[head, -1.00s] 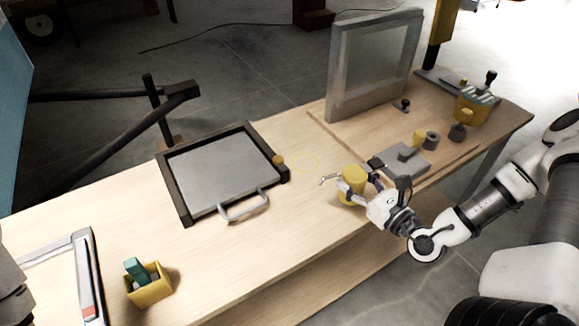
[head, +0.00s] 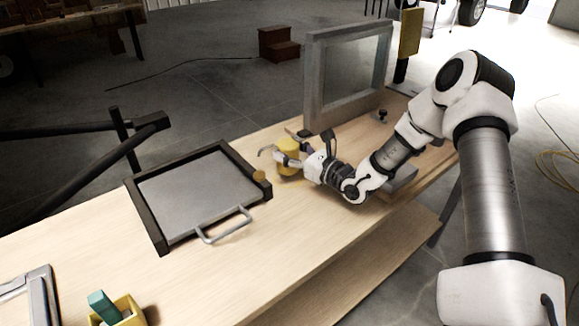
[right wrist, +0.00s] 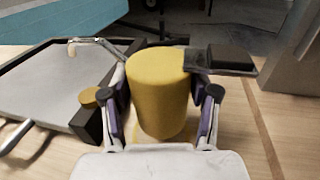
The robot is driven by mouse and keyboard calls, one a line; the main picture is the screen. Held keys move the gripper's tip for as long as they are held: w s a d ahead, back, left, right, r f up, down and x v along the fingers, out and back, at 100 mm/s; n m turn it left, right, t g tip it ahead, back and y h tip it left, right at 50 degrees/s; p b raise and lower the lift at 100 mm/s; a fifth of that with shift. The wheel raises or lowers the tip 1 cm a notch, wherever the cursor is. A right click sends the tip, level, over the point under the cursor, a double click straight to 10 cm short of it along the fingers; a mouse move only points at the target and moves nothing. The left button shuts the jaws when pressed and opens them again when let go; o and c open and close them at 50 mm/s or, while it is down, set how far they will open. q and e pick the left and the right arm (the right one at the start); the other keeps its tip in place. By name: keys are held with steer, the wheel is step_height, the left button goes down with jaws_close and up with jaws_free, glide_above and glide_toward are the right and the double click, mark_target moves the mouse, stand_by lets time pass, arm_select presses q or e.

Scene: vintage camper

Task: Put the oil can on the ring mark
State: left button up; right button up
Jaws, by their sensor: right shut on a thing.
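The oil can (head: 291,147) is a yellow cylinder with a thin curved spout, standing upright. My right gripper (head: 287,155) is shut on it. In the right wrist view the oil can (right wrist: 158,92) sits between the two fingers. The ring mark is a thin yellow circle on the bench. It is mostly hidden by the can and gripper, with a yellow trace (right wrist: 136,130) showing by the can's base in the right wrist view. The can is over or very close to the mark; I cannot tell whether it touches the bench. My left gripper is not in view.
A dark-framed grey tray (head: 200,190) with a handle lies left of the can, a brown knob (head: 259,176) at its corner. A grey framed window (head: 345,75) stands behind. A yellow box (head: 128,312) with a green block is at the front left. The bench's front middle is clear.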

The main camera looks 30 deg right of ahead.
step_height(320, 180, down, 3)
steer(key=shift+a+f+b, duration=0.1)
steer(key=shift+a+b, duration=0.05)
steer(key=shift+b, duration=0.55)
steer(key=shift+w, duration=0.1)
steer(key=o, duration=1.4)
steer(key=shift+c, duration=0.2)
